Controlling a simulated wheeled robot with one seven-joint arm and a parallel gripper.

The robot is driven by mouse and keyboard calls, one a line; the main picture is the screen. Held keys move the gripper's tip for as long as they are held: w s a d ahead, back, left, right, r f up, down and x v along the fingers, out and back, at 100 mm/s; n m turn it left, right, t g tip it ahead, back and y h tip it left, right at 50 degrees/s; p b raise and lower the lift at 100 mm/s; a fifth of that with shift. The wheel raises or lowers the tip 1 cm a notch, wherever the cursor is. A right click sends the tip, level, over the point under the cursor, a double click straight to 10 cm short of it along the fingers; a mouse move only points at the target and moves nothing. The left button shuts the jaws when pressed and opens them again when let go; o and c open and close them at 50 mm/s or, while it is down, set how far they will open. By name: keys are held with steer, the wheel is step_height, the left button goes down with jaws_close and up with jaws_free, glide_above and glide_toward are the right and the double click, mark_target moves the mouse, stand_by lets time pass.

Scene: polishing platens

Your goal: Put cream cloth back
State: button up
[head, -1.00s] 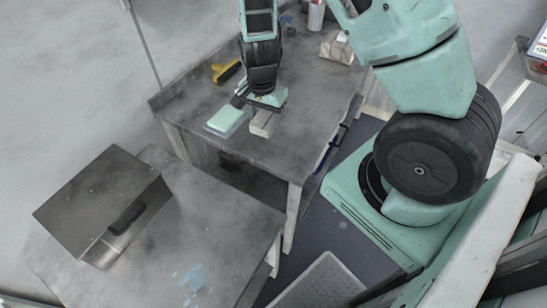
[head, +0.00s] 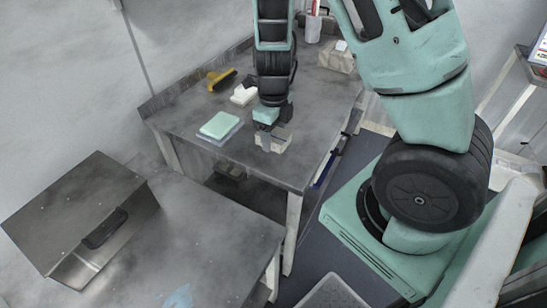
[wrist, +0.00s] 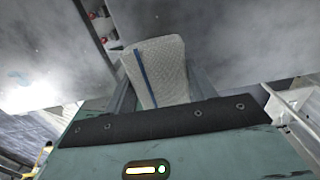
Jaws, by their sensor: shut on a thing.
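The cream cloth (wrist: 158,70), a pale textured piece with a dark blue stripe, is between the two fingers of my gripper (wrist: 160,95) in the wrist view. In the head view my gripper (head: 272,132) points down over the near right part of the grey worktable (head: 190,108). It is shut on the cream cloth (head: 272,145), which shows at the fingertips. I cannot tell whether the cloth touches the tabletop. The fingers partly cover it.
A pale green pad (head: 219,124) lies left of my gripper, with a white block (head: 243,95) behind it. A yellow-handled brush (head: 220,79) lies farther back. A pale box (head: 337,56) stands at the back right. A steel box (head: 75,205) stands on the nearer table (head: 200,235).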

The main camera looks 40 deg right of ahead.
mark_target(274, 159)
steer(key=shift+f+b, duration=0.85)
steer(key=shift+f, duration=2.35)
steer(key=shift+f, duration=0.1)
steer(key=shift+f, duration=0.1)
steer(key=o, duration=1)
steer(key=shift+c, duration=0.2)
